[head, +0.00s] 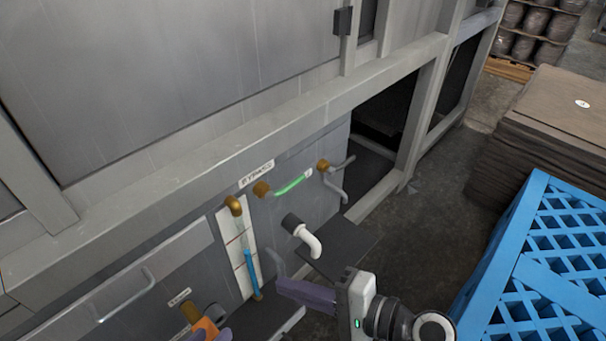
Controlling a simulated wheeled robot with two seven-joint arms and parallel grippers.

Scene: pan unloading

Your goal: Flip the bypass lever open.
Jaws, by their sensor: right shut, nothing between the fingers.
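The bypass lever (292,185) is a green handle on a brass valve body (261,189), just below the label reading "BYPASS" (256,172). The handle points right and slightly up along the grey panel. My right gripper (283,288) has purple fingers and is shut and empty. It is well below the lever and apart from it, below the white spout. Only the purple fingertip area of my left gripper (225,335) shows at the bottom edge, beside an orange handle (207,327) on a lower brass valve. Whether it touches that handle is unclear.
A sight tube (250,265) with blue liquid stands left of the white spout (305,239). Another brass valve (323,166) with a grey handle is right of the lever. A blue crate (532,194) and stacked brown sheets (565,110) stand right. Grey floor is free between.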

